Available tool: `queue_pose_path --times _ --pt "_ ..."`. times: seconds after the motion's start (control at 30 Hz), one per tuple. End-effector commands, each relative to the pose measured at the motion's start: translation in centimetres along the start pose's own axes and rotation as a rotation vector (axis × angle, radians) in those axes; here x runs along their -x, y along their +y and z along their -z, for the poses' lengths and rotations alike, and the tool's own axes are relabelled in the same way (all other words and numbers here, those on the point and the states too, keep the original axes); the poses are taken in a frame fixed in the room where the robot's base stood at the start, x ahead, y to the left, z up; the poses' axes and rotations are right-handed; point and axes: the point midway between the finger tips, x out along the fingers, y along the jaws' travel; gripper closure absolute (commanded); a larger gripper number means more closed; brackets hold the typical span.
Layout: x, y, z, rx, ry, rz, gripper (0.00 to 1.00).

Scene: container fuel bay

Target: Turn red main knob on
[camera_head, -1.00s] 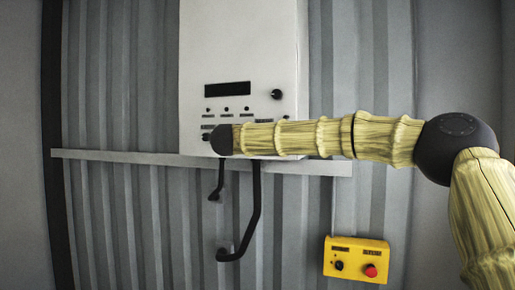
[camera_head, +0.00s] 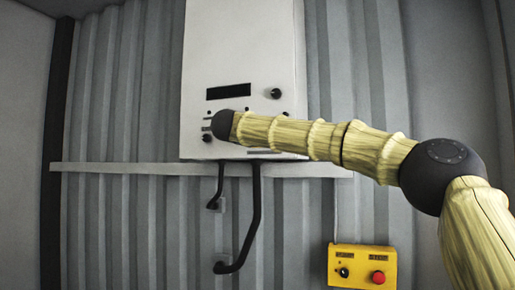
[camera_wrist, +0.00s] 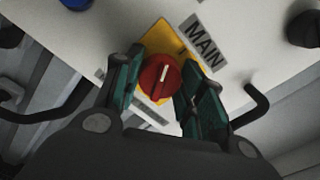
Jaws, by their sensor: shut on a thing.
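The red main knob (camera_wrist: 160,78) sits on a yellow plate (camera_wrist: 160,42) beside a label reading MAIN (camera_wrist: 203,42) in the wrist view. A pale line on the knob's face points roughly up in that view. My gripper (camera_wrist: 160,85) has its two green-sided fingers on either side of the knob, shut on it. In the head view, my arm's dark wrist hides the knob and the gripper in front of the lower part of the white cabinet (camera_head: 240,50).
The cabinet carries a dark display (camera_head: 229,91) and black knobs, one at right (camera_head: 276,93). Dark pipes (camera_head: 252,215) hang below it by a horizontal rail (camera_head: 110,168). A yellow box (camera_head: 361,265) with a red button is lower right.

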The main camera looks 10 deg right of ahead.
Motion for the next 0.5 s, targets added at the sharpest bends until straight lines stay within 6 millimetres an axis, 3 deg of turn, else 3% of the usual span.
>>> queue_pose_path --times 0.5 --pt "0.03 -0.14 0.03 -0.415 -0.005 0.002 0.85"
